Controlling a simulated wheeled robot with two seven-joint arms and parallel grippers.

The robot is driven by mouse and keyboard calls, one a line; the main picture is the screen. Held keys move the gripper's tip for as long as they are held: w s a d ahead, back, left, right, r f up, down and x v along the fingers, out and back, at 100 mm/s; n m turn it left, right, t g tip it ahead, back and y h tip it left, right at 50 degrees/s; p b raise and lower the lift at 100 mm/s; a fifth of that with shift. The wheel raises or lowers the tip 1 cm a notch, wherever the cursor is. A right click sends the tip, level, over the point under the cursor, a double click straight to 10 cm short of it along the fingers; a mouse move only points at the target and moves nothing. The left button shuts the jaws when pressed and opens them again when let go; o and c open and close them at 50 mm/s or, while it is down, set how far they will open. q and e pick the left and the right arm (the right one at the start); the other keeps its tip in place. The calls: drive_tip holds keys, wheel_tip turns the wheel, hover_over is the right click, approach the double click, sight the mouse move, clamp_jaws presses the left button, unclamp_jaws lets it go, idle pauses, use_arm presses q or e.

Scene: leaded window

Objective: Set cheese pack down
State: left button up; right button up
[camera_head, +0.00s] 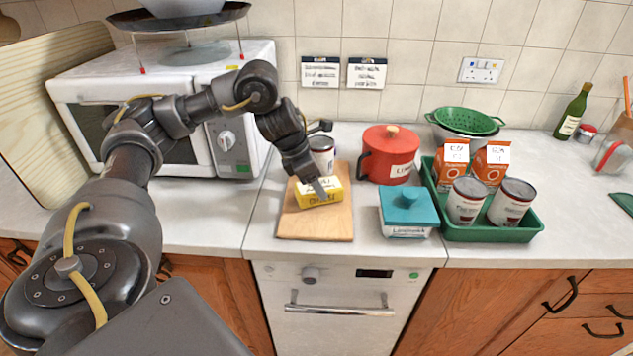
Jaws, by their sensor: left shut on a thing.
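The cheese pack (319,195) is a small yellow block with dark lettering. My left gripper (322,188) comes down from above and is shut on the cheese pack. The pack looks level and close to the board, but I cannot tell whether it touches it. The far finger is hidden. My right gripper is not in view.
A tin (321,145) stands just behind the board. A red pot (388,154) and a teal-lidded dish (407,212) stand to the right. A green tray (490,234) holds cartons and tins. A white microwave (232,135) is at left. The board's front part is bare.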

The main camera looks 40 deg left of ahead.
use_arm(q)
drive_tip(key=shift+f, duration=0.15)
drive_tip(key=o, duration=1.2)
drive_tip(key=shift+a+r, duration=0.1)
drive_tip(key=shift+r, duration=0.35)
drive_tip(key=p+v, duration=0.4)
drive_tip(key=v, duration=0.7)
drive_tip(key=shift+s+r+p, duration=0.15)
drive_tip(key=shift+s+p, duration=0.05)
drive_tip(key=shift+p, duration=0.2)
